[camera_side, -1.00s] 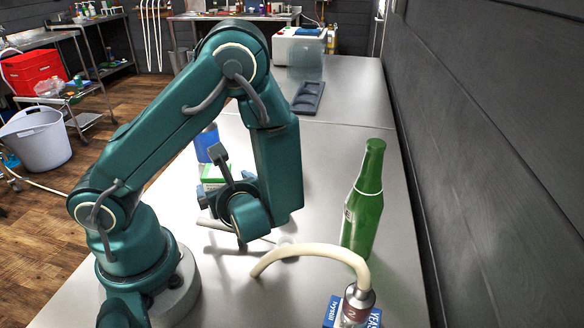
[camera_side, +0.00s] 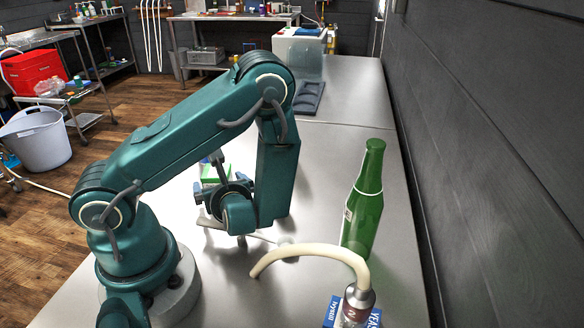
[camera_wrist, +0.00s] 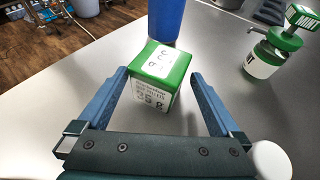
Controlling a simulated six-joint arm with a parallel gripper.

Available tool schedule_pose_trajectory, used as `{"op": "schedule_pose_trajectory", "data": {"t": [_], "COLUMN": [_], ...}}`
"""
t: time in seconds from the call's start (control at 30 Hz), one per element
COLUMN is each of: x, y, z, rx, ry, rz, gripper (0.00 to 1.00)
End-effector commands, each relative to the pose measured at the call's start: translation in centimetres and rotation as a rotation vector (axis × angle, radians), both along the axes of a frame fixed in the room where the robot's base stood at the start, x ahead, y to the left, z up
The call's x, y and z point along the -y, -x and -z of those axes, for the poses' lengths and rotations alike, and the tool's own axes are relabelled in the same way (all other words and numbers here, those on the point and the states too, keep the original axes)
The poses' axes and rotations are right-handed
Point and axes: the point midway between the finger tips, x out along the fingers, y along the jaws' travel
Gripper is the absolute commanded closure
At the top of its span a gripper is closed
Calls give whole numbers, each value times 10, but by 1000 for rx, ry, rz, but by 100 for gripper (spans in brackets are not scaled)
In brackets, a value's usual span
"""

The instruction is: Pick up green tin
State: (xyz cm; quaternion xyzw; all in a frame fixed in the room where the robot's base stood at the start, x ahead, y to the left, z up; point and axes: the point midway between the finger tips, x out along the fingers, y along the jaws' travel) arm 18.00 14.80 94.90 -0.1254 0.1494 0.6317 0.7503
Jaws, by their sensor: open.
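The green tin (camera_wrist: 163,77) is a squarish block with green sides, a white label on top and a white printed front face. In the wrist view it stands on the grey worktop ahead of my gripper (camera_wrist: 159,78), whose blue fingers are spread to its left and right. Gaps show between each finger and the tin. In the side view only a green patch of the tin (camera_side: 213,172) shows behind my gripper (camera_side: 228,184). The rest of it is hidden there.
A blue cylinder (camera_wrist: 167,18) stands just behind the tin. A white jar with a green lid (camera_wrist: 264,60) stands to the right. In the side view a green bottle (camera_side: 363,212) and a curved cream hose (camera_side: 310,249) are right of my arm. A dark tray (camera_side: 308,97) lies farther back.

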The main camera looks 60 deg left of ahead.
Motion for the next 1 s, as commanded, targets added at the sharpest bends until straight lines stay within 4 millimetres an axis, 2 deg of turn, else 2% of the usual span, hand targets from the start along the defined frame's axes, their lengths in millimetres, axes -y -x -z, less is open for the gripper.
{"op": "schedule_pose_trajectory", "data": {"t": [0.03, 0.17, 0.2, 0.27, 0.77, 1.0], "x": [0, 0, 0, 0, 0, 0], "y": [0, 0, 0, 0, -1, 0], "z": [0, 0, 0, 0, -6, -27], "rx": [0, 1, 1, 1, 3, 9], "ry": [0, 0, 0, 0, 0, 2], "rz": [0, 0, 0, 0, 0, -2], "gripper": [4, 54, 69, 92, 93, 93]}}
